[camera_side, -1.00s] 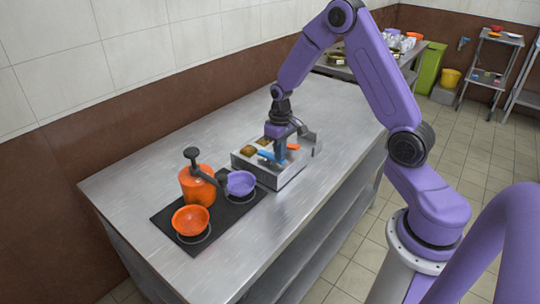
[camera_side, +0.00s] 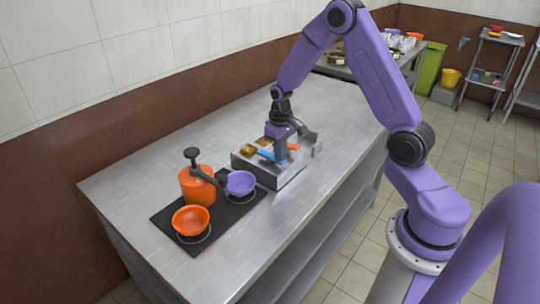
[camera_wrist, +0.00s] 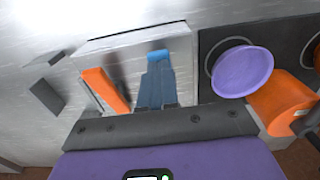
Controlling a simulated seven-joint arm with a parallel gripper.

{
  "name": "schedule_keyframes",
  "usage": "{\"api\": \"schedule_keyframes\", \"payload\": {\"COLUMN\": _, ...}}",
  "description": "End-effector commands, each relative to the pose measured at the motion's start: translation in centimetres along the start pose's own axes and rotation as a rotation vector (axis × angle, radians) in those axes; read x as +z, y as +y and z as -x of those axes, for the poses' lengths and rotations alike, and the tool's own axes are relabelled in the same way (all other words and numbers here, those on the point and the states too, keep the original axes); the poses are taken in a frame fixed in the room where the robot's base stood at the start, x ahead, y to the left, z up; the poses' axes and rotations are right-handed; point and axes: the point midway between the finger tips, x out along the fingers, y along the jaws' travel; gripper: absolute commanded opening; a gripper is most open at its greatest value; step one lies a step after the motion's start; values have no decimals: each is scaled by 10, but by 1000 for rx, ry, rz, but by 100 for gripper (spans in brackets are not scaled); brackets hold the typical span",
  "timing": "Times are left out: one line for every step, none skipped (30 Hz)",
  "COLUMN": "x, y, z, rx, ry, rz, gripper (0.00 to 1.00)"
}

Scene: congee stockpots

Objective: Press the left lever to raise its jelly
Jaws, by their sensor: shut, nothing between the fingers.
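A metal box (camera_side: 268,176) stands on the steel counter. A blue lever (camera_side: 265,155) is at its left in the side view and an orange lever (camera_side: 294,147) at its right. Two golden-brown jelly pieces (camera_side: 247,149) show at the top of the box's back part. My gripper (camera_side: 281,160) is shut and empty, pointing down at the blue lever. In the wrist view the fingers (camera_wrist: 157,75) reach the blue lever's end (camera_wrist: 158,55) and hide most of it; contact is hard to judge. The orange lever (camera_wrist: 104,90) lies beside them, untouched.
A dark hob (camera_side: 225,215) holds an orange bowl (camera_side: 190,221), a purple bowl (camera_side: 241,183) and an orange pot (camera_side: 196,186) with a dark lever-like arm on it. The counter (camera_side: 320,110) is clear behind the box. A second table with dishes stands farther back.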

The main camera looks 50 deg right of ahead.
Motion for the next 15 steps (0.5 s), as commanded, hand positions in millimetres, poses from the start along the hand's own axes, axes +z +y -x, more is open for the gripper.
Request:
{"api": "schedule_keyframes", "payload": {"x": 0, "y": 0, "z": -1, "rx": 0, "ry": 0, "rz": 0, "gripper": 0}}
{"api": "schedule_keyframes", "payload": {"x": 0, "y": 0, "z": -2, "rx": 0, "ry": 0, "rz": 0, "gripper": 0}}
{"api": "schedule_keyframes", "payload": {"x": 0, "y": 0, "z": -2, "rx": 0, "ry": 0, "rz": 0, "gripper": 0}}
{"api": "schedule_keyframes", "payload": {"x": 0, "y": 0, "z": -3, "rx": 0, "ry": 1, "rz": 0, "gripper": 0}}
{"api": "schedule_keyframes", "payload": {"x": 0, "y": 0, "z": -4, "rx": 0, "ry": 1, "rz": 0, "gripper": 0}}
{"api": "schedule_keyframes", "payload": {"x": 0, "y": 0, "z": -4, "rx": 0, "ry": 1, "rz": 0, "gripper": 0}}
{"api": "schedule_keyframes", "payload": {"x": 0, "y": 0, "z": -5, "rx": 0, "ry": 1, "rz": 0, "gripper": 0}}
{"api": "schedule_keyframes", "payload": {"x": 0, "y": 0, "z": -5, "rx": 0, "ry": 1, "rz": 0, "gripper": 0}}
{"api": "schedule_keyframes", "payload": {"x": -1, "y": 0, "z": -6, "rx": 0, "ry": 2, "rz": 0, "gripper": 0}}
{"api": "schedule_keyframes", "payload": {"x": -1, "y": 0, "z": -5, "rx": 0, "ry": 2, "rz": 0, "gripper": 0}}
{"api": "schedule_keyframes", "payload": {"x": -1, "y": 0, "z": -5, "rx": 0, "ry": 2, "rz": 0, "gripper": 0}}
{"api": "schedule_keyframes", "payload": {"x": -1, "y": 0, "z": -5, "rx": 0, "ry": 2, "rz": 0, "gripper": 0}}
{"api": "schedule_keyframes", "payload": {"x": -1, "y": 0, "z": -5, "rx": 0, "ry": 2, "rz": 0, "gripper": 0}}
{"api": "schedule_keyframes", "payload": {"x": -1, "y": 0, "z": -5, "rx": 0, "ry": 2, "rz": 0, "gripper": 0}}
{"api": "schedule_keyframes", "payload": {"x": -1, "y": 0, "z": -5, "rx": 0, "ry": 2, "rz": 0, "gripper": 0}}
